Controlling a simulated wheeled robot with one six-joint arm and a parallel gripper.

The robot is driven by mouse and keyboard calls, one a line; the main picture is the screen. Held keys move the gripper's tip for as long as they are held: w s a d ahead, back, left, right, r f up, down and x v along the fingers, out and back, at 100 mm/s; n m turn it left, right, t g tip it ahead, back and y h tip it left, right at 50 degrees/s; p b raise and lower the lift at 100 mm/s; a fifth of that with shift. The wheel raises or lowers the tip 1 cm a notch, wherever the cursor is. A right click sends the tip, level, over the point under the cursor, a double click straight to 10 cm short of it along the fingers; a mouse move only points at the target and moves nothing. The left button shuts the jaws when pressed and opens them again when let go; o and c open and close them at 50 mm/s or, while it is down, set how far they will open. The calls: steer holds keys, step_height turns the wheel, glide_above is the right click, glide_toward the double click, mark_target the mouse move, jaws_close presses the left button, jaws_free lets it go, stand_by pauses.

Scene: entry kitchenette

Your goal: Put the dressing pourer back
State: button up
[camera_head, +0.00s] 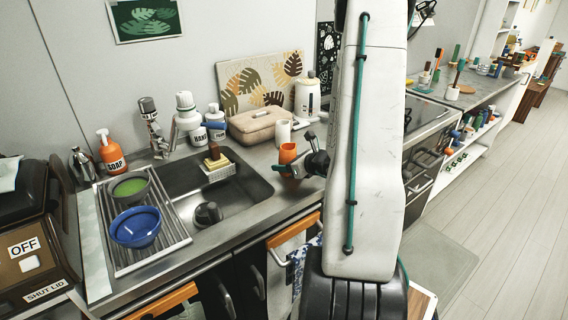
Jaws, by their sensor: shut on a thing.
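My gripper (298,160) is at the right side of the sink, over the counter edge. It is shut on an orange vessel (288,153), which I take to be the dressing pourer. The vessel looks upright. Its lower part is partly hidden by the gripper, and I cannot tell whether it touches the counter. My white arm hides much of the counter to the right.
A white cup (283,132) stands just behind the vessel. The sink (222,200) lies left. A rack (125,258) holds a blue bowl (136,228) and a green bowl (130,188).

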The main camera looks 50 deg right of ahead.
steer(key=o, duration=1.2)
steer(key=shift+f, duration=0.15)
steer(key=shift+c, duration=0.2)
steer(key=v, duration=0.8)
steer(key=shift+d+f, duration=0.15)
steer(key=shift+f, duration=0.1)
